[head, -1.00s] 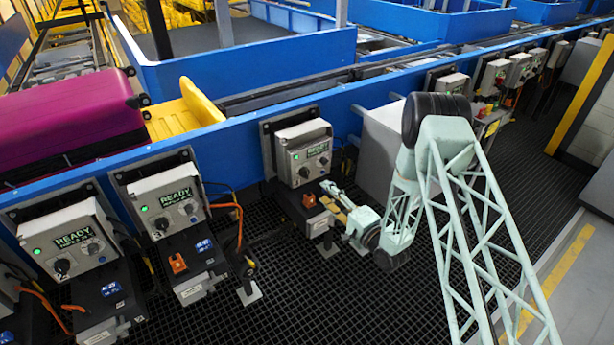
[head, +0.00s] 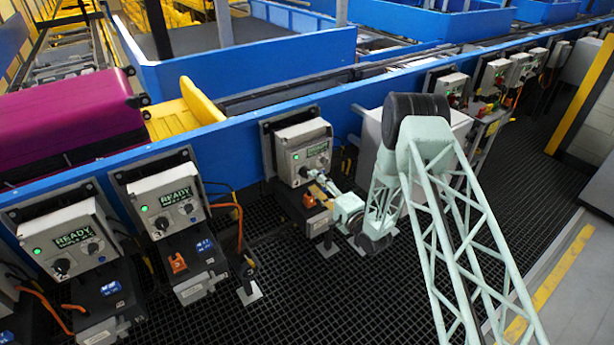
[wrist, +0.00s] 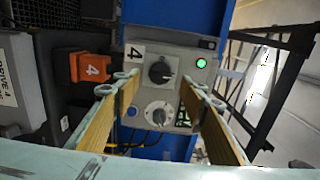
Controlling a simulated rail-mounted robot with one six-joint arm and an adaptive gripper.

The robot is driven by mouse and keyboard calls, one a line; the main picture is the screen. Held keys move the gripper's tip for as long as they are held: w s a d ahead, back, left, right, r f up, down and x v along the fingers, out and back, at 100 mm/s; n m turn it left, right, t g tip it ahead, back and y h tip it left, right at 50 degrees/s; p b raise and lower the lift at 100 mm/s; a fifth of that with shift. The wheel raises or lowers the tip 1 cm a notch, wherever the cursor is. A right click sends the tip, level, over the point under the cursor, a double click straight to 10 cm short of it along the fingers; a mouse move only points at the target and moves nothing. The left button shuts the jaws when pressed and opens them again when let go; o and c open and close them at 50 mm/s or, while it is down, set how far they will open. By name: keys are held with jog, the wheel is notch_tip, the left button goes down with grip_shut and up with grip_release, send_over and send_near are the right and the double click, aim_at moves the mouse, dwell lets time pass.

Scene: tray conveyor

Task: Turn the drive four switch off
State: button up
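The drive four control box (head: 303,150) is a light grey panel in the head view, with a lit green lamp. In the wrist view the panel (wrist: 183,68) carries a "4" label and shows turned sideways. A black rotary switch (wrist: 160,71) sits near the label, and a second dial (wrist: 158,113) with a pale ring is below it. The green lamp (wrist: 201,63) is lit. My gripper (wrist: 161,88) is open and empty, with its yellow-padded fingers spread to either side of the switch and dial. It also shows right in front of the box in the head view (head: 316,182).
An orange plug marked 4 (wrist: 91,67) is left of the fingers in the wrist view. Two similar READY boxes (head: 165,204) (head: 73,237) stand to the left. A magenta suitcase (head: 65,120) lies on the conveyor. Dark grating floor (head: 300,305) is open in front.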

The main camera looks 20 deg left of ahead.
aim_at(307, 179)
jog(key=shift+x, duration=3.1)
jog(key=shift+c, duration=0.6)
jog(key=c, duration=0.7)
